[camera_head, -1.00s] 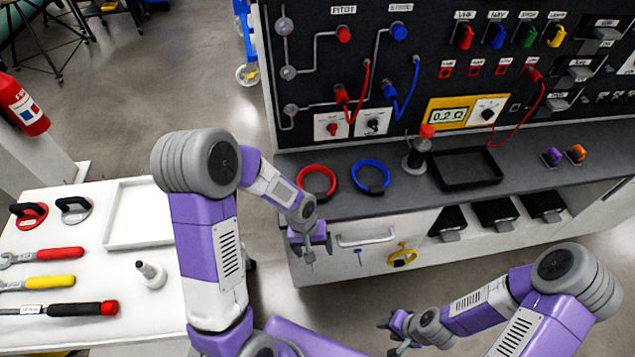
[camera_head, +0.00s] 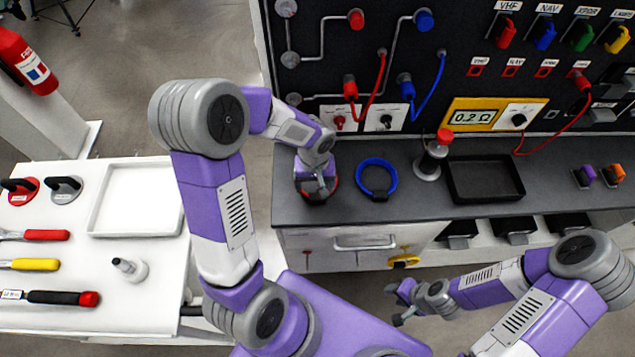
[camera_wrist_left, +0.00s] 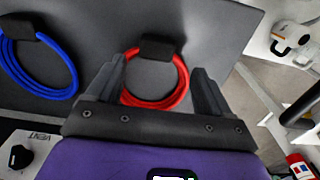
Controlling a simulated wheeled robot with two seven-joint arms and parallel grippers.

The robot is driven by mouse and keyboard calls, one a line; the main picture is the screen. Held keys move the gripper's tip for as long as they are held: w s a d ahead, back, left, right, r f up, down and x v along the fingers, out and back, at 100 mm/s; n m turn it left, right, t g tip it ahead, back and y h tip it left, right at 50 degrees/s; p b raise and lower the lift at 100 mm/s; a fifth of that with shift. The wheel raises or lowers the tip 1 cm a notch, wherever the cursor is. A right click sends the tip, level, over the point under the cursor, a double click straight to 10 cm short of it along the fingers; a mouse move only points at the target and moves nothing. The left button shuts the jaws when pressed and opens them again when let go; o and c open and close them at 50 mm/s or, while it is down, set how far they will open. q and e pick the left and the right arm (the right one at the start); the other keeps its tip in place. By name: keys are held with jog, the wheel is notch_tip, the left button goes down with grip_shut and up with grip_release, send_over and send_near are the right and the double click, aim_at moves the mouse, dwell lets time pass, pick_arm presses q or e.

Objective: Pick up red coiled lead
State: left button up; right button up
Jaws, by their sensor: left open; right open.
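The red coiled lead (camera_wrist_left: 184,75) lies on the dark grey worktop, with a black block (camera_wrist_left: 158,47) on its coil. My left gripper (camera_wrist_left: 158,85) is open above it in the left wrist view, with the red ring between its two fingers; contact cannot be told. In the head view my left gripper (camera_head: 317,187) covers most of the red lead, and only a little red shows around it. My right gripper (camera_head: 397,303) is low at the front of the bench, away from the leads, and empty.
A blue coiled lead (camera_head: 391,180) lies just right of the red one, and also shows in the left wrist view (camera_wrist_left: 60,88). A black tray (camera_head: 485,177) and a red-topped post (camera_head: 430,165) stand further right. The upright panel with plugged cables rises behind.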

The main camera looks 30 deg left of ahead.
pick_arm(q)
jog(key=f, duration=0.1)
jog(key=f+b, duration=0.1)
jog(key=f, duration=0.2)
jog(key=shift+w+d+f, duration=0.15)
jog(key=shift+w+f, duration=0.1)
jog(key=shift+f, duration=0.1)
jog(key=shift+r, duration=0.1)
grip_shut()
